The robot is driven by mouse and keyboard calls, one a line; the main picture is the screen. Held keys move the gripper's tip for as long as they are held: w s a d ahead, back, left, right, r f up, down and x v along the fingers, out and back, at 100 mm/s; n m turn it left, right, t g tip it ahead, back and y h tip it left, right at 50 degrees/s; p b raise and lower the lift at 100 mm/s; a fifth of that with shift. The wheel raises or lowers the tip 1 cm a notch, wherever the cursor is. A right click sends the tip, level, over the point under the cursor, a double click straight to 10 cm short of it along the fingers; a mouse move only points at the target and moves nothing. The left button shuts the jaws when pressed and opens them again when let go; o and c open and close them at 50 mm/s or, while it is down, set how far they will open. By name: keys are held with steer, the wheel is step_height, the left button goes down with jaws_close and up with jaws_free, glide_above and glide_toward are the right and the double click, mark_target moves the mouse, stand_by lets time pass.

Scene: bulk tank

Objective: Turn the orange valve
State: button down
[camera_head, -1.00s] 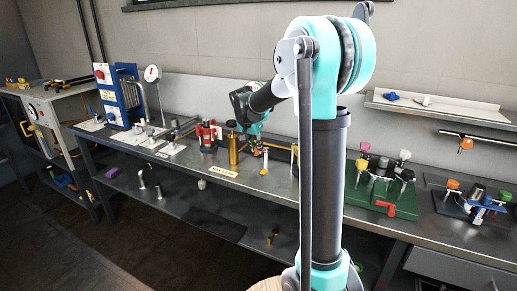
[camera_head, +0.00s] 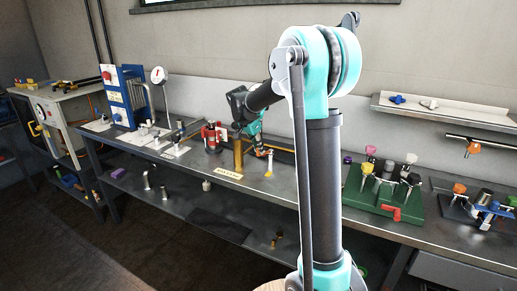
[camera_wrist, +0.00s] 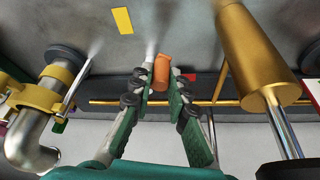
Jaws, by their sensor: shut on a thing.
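The orange valve (camera_wrist: 162,70) shows in the wrist view as a small orange handle between my fingertips. My gripper (camera_wrist: 162,88) is shut on it, with a green finger on each side. In the head view, my gripper (camera_head: 262,151) is at the middle of the long bench, just right of a brass cylinder (camera_head: 238,152). The valve's handle is too small and too covered by the gripper there to make out its angle.
The brass cylinder also stands close right of my gripper in the wrist view (camera_wrist: 255,55). A bent metal pipe with a yellow collar (camera_wrist: 38,98) is at left. A green stand with several knobs (camera_head: 385,195) is farther right on the bench.

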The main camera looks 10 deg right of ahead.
steer(key=c, duration=1.4)
jaws_free()
steer(key=shift+c, duration=0.2)
steer(key=v, duration=1.2)
steer(key=shift+c, duration=0.5)
